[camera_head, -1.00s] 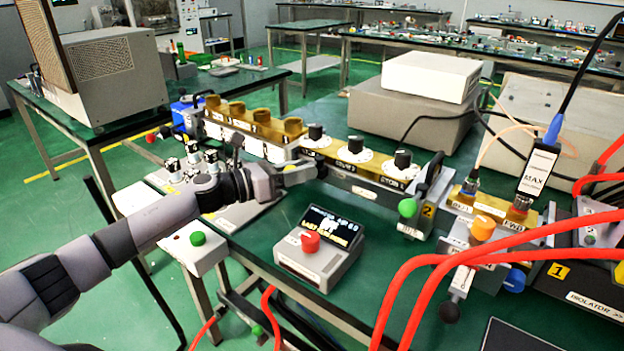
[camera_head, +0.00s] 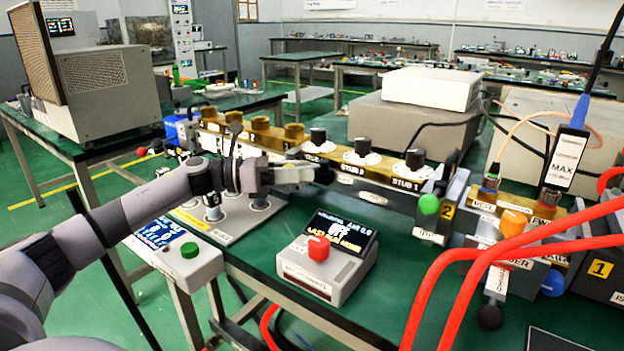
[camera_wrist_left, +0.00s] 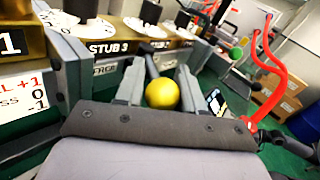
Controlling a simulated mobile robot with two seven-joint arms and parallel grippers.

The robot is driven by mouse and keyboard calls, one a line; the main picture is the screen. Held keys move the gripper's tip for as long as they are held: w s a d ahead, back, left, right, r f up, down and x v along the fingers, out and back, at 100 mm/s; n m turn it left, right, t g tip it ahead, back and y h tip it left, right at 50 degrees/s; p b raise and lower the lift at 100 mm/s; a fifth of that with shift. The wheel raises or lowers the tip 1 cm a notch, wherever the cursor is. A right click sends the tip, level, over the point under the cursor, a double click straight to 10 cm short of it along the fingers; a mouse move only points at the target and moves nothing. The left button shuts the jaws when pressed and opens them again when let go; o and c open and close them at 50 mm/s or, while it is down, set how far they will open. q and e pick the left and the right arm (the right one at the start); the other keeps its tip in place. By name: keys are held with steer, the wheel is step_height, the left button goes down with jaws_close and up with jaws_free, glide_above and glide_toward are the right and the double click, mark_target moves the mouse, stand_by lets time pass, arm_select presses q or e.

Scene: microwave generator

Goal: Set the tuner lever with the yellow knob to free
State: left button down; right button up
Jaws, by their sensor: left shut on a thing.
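The tuner (camera_head: 378,172) is a gold-topped bar with black stub knobs and white dials, at the middle of the head view. My left gripper (camera_head: 312,174) is at its front, below the leftmost stub knob. In the left wrist view, the yellow knob (camera_wrist_left: 162,93) sits between the two fingers of my left gripper (camera_wrist_left: 160,88), which is shut on it. A dark lever (camera_wrist_left: 150,64) runs from the knob toward the tuner. A label reading FREE (camera_wrist_left: 104,93) is just left of the fingers. The knob is hidden in the head view. My right gripper is not in view.
A grey box with a red button (camera_head: 318,248) and display stands in front of the tuner. A lever with a green knob (camera_head: 428,205) is to its right. Red hoses (camera_head: 470,275) cross the right foreground. A box with a green button (camera_head: 189,250) is below my left arm.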

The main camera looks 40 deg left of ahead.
arm_select(q)
steer(key=shift+s+d+f+g, duration=0.15)
steer(key=shift+d+g, duration=0.15)
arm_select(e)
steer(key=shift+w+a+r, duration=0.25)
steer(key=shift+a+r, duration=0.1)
arm_select(q)
steer(key=c, duration=0.8)
jaws_free()
steer(key=shift+a, duration=0.1)
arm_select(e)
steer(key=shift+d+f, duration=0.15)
arm_select(q)
steer(key=shift+r+p, duration=2.45)
steer(key=shift+r, duration=7.65)
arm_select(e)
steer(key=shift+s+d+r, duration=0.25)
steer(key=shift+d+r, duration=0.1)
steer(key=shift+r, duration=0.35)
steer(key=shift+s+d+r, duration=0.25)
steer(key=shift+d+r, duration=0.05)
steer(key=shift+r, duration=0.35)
